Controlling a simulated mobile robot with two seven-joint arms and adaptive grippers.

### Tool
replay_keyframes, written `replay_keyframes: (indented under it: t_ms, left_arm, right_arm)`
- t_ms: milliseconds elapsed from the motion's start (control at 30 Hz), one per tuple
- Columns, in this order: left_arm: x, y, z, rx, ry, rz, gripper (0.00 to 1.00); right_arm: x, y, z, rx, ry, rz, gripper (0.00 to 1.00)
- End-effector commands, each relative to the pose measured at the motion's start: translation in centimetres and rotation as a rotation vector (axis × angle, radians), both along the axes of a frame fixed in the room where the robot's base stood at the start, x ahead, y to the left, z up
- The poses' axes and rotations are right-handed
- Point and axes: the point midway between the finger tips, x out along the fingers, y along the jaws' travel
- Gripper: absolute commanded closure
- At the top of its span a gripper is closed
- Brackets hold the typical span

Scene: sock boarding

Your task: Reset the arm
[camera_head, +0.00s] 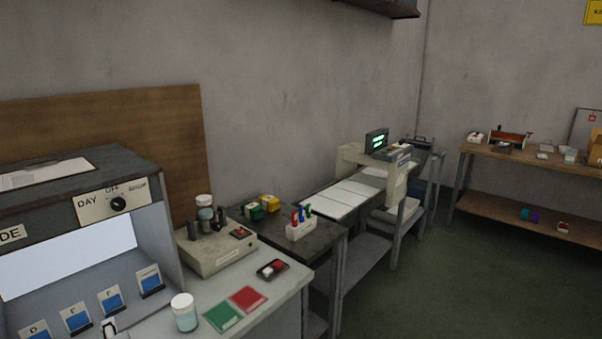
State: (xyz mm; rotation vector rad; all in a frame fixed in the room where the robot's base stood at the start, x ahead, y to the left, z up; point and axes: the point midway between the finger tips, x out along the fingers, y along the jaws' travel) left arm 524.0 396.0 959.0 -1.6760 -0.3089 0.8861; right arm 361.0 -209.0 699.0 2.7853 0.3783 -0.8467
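Neither of my grippers shows in the head view, and no part of my arms can be made out with certainty. The view looks over a light bench top (267,294) at the lower left, with a grey viewing booth (158,222) on it. Several blue sample cards, labelled with letters, stand inside the booth, among them one blue card (112,299). A small white and black item (108,328) is cut off at the bottom edge; I cannot tell what it is.
A lidded jar (184,313), a green card (223,317), a red card (248,299) and a beige instrument (215,250) stand on the bench. A dark table (322,237), a conveyor-like machine (350,195) and a wooden shelf (530,157) lie beyond. Green floor (470,280) is clear at right.

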Motion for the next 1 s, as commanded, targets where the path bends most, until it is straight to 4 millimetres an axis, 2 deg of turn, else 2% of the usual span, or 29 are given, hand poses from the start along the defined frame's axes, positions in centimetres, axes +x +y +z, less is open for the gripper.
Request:
replay_keyframes:
  t_ms: [33, 100, 200, 400, 567, 767, 1000]
  left_arm:
    - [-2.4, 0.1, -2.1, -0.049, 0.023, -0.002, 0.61]
    - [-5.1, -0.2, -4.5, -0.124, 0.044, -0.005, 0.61]
    - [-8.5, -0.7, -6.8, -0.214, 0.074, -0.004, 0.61]
    - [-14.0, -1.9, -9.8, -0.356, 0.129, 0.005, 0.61]
    - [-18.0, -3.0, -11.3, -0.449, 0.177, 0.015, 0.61]
    - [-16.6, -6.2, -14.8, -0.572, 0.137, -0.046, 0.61]
    - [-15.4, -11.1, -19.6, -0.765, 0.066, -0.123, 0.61]
  right_arm:
    - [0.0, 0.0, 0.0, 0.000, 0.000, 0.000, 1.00]
    - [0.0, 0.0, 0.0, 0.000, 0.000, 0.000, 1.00]
    - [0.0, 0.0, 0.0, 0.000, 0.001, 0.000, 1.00]
    - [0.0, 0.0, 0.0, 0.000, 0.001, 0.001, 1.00]
    - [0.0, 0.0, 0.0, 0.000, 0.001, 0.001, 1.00]
    - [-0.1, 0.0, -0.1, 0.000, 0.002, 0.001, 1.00]
    - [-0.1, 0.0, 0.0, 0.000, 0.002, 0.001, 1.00]
